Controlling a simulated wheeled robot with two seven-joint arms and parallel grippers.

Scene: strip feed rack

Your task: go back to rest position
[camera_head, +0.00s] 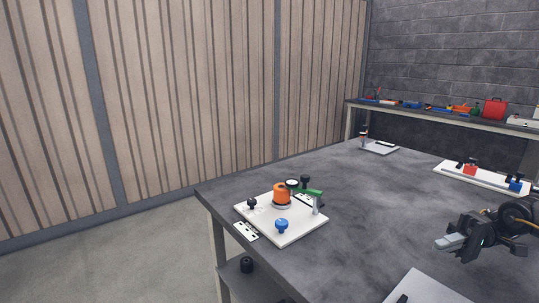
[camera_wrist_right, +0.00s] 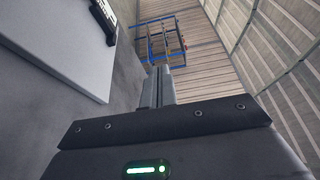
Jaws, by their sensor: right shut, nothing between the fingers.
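My right gripper (camera_head: 450,243) is at the right edge of the head view, above the dark table (camera_head: 355,215). Its fingers are together and empty. In the right wrist view the shut fingers (camera_wrist_right: 158,85) point away from the camera, with nothing between them. They are apart from the white board (camera_wrist_right: 70,45) at the left of that view. My left gripper is not in view.
A white plate (camera_head: 285,232) with an orange roll (camera_head: 282,193), a blue knob (camera_head: 282,225) and a green-topped lever stands on the table's near-left corner. The table's middle is clear. A back bench (camera_head: 440,115) holds several items.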

